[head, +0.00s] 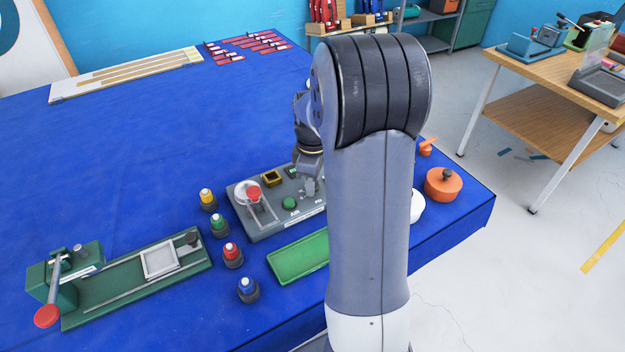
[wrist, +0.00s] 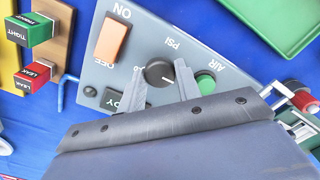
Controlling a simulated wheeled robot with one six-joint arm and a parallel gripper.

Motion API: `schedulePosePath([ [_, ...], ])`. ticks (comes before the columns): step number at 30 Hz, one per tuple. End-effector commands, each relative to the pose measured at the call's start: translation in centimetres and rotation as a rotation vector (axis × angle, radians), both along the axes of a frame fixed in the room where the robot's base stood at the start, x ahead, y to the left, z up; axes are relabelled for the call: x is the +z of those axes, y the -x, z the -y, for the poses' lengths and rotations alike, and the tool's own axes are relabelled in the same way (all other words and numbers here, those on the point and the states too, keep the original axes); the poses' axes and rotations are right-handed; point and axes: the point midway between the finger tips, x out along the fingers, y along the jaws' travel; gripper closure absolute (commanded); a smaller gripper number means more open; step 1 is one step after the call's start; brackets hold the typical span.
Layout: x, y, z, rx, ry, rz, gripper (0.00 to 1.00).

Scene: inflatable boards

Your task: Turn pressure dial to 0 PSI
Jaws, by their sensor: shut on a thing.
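The grey control panel (head: 262,222) lies on the blue table, and it also shows upside down in the wrist view (wrist: 90,72). The round dark pressure dial (wrist: 158,73) sits on it beside the PSI label. My gripper (wrist: 159,70) has one finger on each side of the dial and is shut on it. The fingers cover parts of the dial's sides and scale, so I cannot read its setting. In the head view my gripper (head: 309,186) is down at the panel, and my arm hides the panel's right end.
A green AIR button (wrist: 205,83) is close beside the right finger. An orange switch (wrist: 112,38) marked ON is to the left. A green tray (head: 298,260) lies in front of the panel, with several coloured-top pegs (head: 231,255) at left.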

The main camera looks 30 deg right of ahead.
Motion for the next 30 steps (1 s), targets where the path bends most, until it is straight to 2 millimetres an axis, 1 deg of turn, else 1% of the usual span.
schedulePosePath([
  [6,0.1,-0.1,0.0,0.001,0.002,0.004,0.91],
  [7,0.1,-0.1,0.0,0.001,0.002,0.004,0.67],
  [15,0.1,0.0,0.0,0.0,0.001,0.001,0.46],
  [23,0.2,0.0,0.0,0.0,0.001,0.001,0.46],
  [26,1.1,-0.1,0.0,0.0,0.002,0.004,0.46],
  [30,3.6,-0.1,0.0,0.0,0.003,0.006,0.46],
])
